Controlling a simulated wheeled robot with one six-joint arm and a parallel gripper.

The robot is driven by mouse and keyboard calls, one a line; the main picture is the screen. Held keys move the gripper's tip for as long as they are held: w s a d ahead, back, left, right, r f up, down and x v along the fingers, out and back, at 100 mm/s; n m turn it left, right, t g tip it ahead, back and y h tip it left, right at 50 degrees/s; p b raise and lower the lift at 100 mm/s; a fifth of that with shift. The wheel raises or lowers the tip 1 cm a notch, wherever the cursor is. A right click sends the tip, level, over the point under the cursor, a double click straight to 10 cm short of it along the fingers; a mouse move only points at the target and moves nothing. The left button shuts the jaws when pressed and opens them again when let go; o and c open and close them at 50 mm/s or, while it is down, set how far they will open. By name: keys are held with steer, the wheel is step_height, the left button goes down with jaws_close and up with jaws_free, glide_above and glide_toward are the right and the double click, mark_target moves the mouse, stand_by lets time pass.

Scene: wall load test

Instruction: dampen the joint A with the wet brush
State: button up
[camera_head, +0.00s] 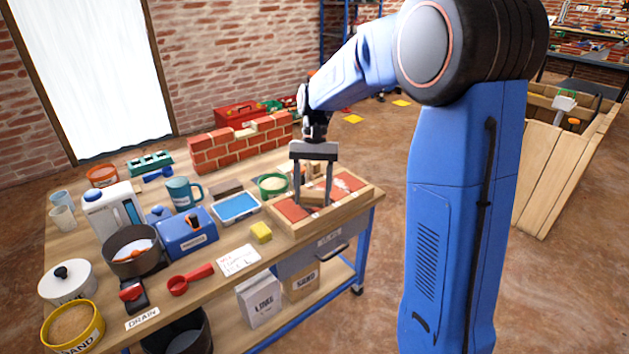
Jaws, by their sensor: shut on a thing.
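My gripper (313,202) points down over the wooden tray (283,231) at the table's right end. Its two fingers are shut on a tan, wood-coloured piece (313,198) low in the tray. I cannot tell whether this piece is the brush, or whether it touches the tray floor. The small red brick wall (222,157) stands at the back of the table, left of my gripper. Its top row has a gap with pale mortar. No mark for joint A is readable. I cannot make out a wet brush for certain.
Little of the tabletop is bare.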

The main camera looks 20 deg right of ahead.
mark_target(312, 197)
steer(key=shift+r, duration=2.2)
